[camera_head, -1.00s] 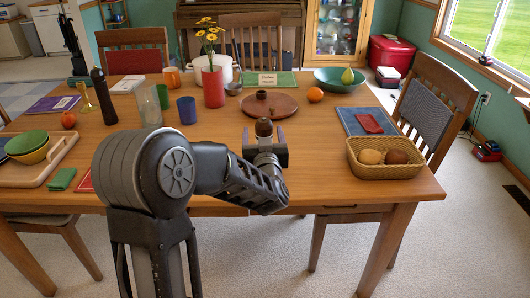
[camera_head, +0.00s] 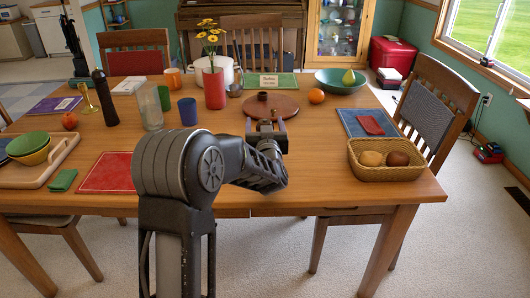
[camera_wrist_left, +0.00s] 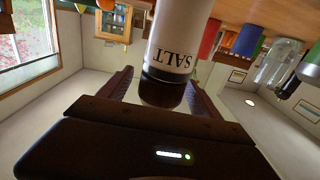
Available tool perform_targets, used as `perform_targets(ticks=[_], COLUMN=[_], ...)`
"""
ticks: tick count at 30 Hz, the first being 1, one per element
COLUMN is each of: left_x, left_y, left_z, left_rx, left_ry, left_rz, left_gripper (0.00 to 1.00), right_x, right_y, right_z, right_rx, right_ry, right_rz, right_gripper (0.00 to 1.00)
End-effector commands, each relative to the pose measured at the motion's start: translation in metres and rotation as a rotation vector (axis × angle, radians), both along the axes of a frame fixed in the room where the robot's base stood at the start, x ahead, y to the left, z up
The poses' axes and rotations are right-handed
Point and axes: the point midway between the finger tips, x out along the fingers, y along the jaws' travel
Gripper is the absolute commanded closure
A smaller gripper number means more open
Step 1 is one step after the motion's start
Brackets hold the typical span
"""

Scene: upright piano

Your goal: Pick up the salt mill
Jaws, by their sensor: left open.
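The salt mill (camera_wrist_left: 172,55) has a white body lettered SALT and a dark brown cap. In the left wrist view it appears upside down, in front of my left gripper (camera_wrist_left: 160,88), with its cap between the two fingers and no clear grip on it. In the head view my left gripper (camera_head: 266,128) is low over the table in front of the round wooden tray (camera_head: 285,104). There the mill's dark cap (camera_head: 265,126) shows between the fingers, and its body is hidden. The left gripper is open. My right gripper is not in view.
A wicker basket (camera_head: 384,174) is to the right, by a blue mat (camera_head: 350,116). A red vase (camera_head: 214,88) with flowers, a blue cup (camera_head: 187,111) and a glass vase (camera_head: 150,108) stand to the left. A red mat (camera_head: 108,173) lies bare near the front edge.

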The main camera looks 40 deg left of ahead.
Motion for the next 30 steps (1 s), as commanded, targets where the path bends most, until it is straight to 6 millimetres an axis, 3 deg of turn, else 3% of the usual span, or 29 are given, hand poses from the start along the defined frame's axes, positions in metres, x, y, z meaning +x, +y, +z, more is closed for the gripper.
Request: perform_targets(ticks=[4,21,30], left_x=[0.0087,0.0088,0.0088], left_y=[0.008,0.0074,0.0074], left_z=[0.0,0.0001,0.0], left_rx=[0.0,-0.001,-0.001], left_ry=[0.0,-0.001,-0.001], left_rz=[0.001,0.0,0.0], left_gripper=[0.27,0.27,0.5], right_x=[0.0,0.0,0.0], right_y=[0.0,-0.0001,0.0], right_z=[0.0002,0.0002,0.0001], right_rx=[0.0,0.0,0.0], right_ry=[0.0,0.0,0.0], right_rz=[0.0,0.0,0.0], right_gripper=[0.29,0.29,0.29])
